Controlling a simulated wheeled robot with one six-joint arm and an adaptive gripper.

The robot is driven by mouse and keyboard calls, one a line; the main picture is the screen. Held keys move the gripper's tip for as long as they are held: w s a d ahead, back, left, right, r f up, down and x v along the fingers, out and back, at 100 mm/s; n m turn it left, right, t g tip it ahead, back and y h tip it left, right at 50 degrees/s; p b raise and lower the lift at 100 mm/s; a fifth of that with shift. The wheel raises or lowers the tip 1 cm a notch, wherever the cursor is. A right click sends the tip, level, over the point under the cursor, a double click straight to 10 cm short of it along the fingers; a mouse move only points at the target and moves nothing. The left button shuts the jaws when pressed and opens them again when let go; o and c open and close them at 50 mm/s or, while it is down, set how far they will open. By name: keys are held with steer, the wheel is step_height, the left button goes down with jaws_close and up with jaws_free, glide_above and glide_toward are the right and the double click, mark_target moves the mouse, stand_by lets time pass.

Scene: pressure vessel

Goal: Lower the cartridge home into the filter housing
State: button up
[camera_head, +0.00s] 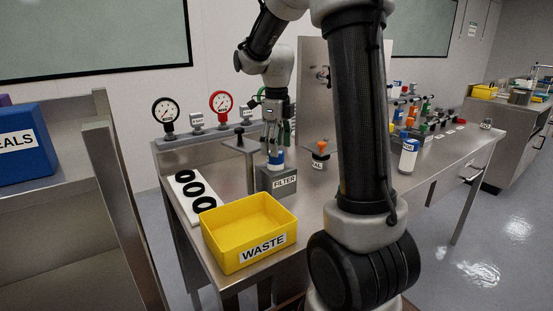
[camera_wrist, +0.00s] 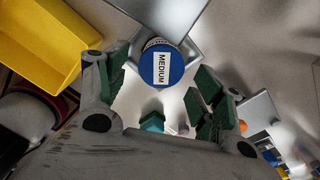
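The cartridge (camera_head: 276,160) stands upright in the grey filter housing (camera_head: 284,184), labelled FILTER, with its upper part above the housing's top. In the wrist view its blue top (camera_wrist: 176,70) bears a MEDIUM label, and part of the metal housing (camera_wrist: 180,15) shows beyond it. My gripper (camera_head: 277,146) points down over the cartridge. In the wrist view its green-padded fingers (camera_wrist: 160,66) are spread on either side of the blue top, with gaps visible on both sides. The cartridge's lower part is hidden in the housing, so its depth cannot be told.
A yellow WASTE bin (camera_head: 225,243) stands in front of the housing. A white board with black rings (camera_head: 195,189) lies to the left. Gauges (camera_head: 221,103) line the back, and an upright metal panel (camera_head: 312,90) stands behind right. Another blue-and-white cartridge (camera_head: 408,158) stands farther right.

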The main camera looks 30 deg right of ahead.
step_height(320, 180, up, 6)
steer(key=shift+r, duration=0.45)
steer(key=s+a+n+t, duration=0.2)
steer(key=s+n, duration=0.9)
steer(key=n, duration=0.3)
steer(key=s+a+f+n+t, duration=0.1)
steer(key=s+a+n+t, duration=0.1)
steer(key=s+n, duration=1)
steer(key=a+n, duration=0.1)
steer(key=n, duration=0.2)
steer(key=shift+s+a+f+n, duration=0.15)
steer(key=shift+s+f+n, duration=0.05)
steer(key=shift+n, duration=0.1)
